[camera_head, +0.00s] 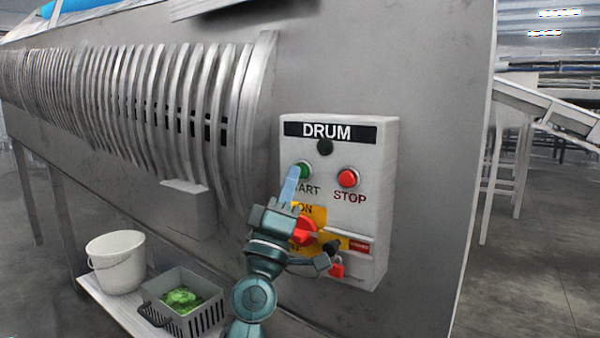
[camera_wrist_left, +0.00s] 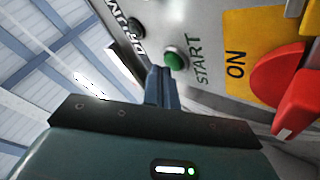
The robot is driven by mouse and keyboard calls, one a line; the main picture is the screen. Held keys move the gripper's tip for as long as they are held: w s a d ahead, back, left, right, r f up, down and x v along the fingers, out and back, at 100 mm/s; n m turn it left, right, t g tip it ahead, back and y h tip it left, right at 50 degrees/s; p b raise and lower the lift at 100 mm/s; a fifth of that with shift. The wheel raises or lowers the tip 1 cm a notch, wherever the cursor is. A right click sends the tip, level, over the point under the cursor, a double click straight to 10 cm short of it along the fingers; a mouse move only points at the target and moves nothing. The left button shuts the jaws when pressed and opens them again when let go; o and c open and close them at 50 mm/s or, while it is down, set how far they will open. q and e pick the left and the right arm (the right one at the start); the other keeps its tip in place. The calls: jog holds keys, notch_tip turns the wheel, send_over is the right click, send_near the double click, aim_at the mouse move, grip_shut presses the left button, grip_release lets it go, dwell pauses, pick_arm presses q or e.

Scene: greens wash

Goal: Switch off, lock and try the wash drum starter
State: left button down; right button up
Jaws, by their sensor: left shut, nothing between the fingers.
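The grey starter box (camera_head: 375,140) is labelled DRUM and is fixed to the drum's steel side. It has a green START button (camera_head: 306,167), a red STOP button (camera_head: 348,177) and a red rotary switch (camera_head: 304,232) on a yellow plate. My left gripper (camera_head: 290,180) is shut and empty, its fingertips at the START button; I cannot tell whether they touch. The wrist view shows the closed fingertips (camera_wrist_left: 163,75) beside the green button (camera_wrist_left: 175,60) and the red switch handle (camera_wrist_left: 285,85) at right. A red padlock (camera_head: 337,270) is at the box's lower part. My gripper partly hides the switch, so its setting is unclear.
The ribbed drum guard (camera_head: 150,100) is left of the box. Below stand a white bucket (camera_head: 116,265) and a grey crate (camera_head: 205,318) with greens on a low shelf. A conveyor (camera_head: 545,105) stands at the right; the floor there is clear.

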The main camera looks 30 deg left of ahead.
pick_arm(q)
jog(key=shift+w, duration=0.45)
dwell(0.7)
jog(key=shift+s, duration=0.85)
jog(key=shift+s+a+p, duration=0.2)
jog(key=shift+s+p, duration=0.6)
jog(key=shift+s, duration=1.7)
jog(key=shift+f, duration=0.1)
